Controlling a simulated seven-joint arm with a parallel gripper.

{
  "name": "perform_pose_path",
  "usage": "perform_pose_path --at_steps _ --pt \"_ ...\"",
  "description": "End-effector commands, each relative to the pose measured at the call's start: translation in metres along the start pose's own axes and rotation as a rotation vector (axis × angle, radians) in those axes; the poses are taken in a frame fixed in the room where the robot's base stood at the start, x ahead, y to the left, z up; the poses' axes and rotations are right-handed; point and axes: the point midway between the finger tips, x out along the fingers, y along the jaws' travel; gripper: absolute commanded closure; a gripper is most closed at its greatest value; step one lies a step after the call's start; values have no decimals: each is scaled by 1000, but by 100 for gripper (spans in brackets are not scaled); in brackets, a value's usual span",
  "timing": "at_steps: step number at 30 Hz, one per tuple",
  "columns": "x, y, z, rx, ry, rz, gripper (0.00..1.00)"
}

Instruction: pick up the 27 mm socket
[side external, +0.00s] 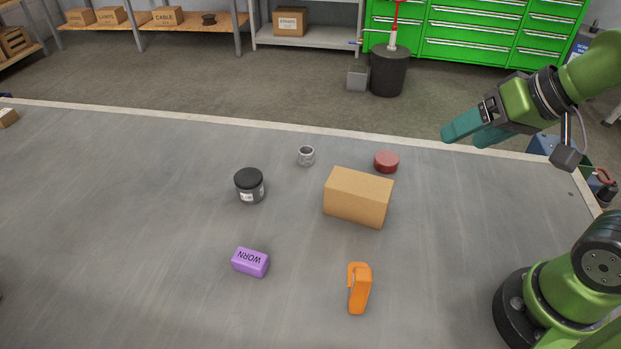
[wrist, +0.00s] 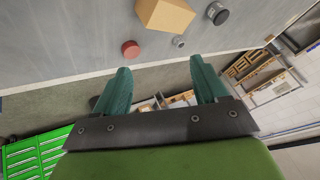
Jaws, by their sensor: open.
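The socket (side external: 306,156) is a small silver metal ring standing on the grey table, left of the cardboard box and near the far table edge. It also shows in the wrist view (wrist: 179,42), small, just beside the box. Its size marking cannot be read. My gripper (side external: 462,134) is raised at the right of the side view, well apart from the socket. Its two teal fingers are spread with nothing between them, as the wrist view also shows (wrist: 158,82).
A cardboard box (side external: 357,198) stands between the socket and my arm's base. The table's left part (side external: 110,210) is mostly clear.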

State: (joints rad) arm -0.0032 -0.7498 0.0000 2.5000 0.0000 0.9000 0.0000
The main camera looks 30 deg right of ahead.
Motion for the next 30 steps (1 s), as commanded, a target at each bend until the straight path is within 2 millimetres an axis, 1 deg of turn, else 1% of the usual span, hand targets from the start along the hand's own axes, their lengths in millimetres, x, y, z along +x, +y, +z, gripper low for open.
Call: perform_pose_path --at_steps 3,5,8,11,14,17,24,27,29,30 --pt "12 -3 7 -16 -61 3 28" --pt "21 -8 5 -29 -103 7 28" --pt "40 -20 -7 -60 -174 22 28" --pt "64 -35 -25 -81 -232 53 28" --pt "92 -50 -44 -94 -273 96 28" --pt "126 -64 -61 -106 -299 150 28" --pt "216 -99 -94 -128 -287 305 28" --pt "246 -111 -107 -125 -246 359 28" --pt "257 -118 -117 -112 -212 382 28" --pt "260 -121 -126 -99 -186 391 28"
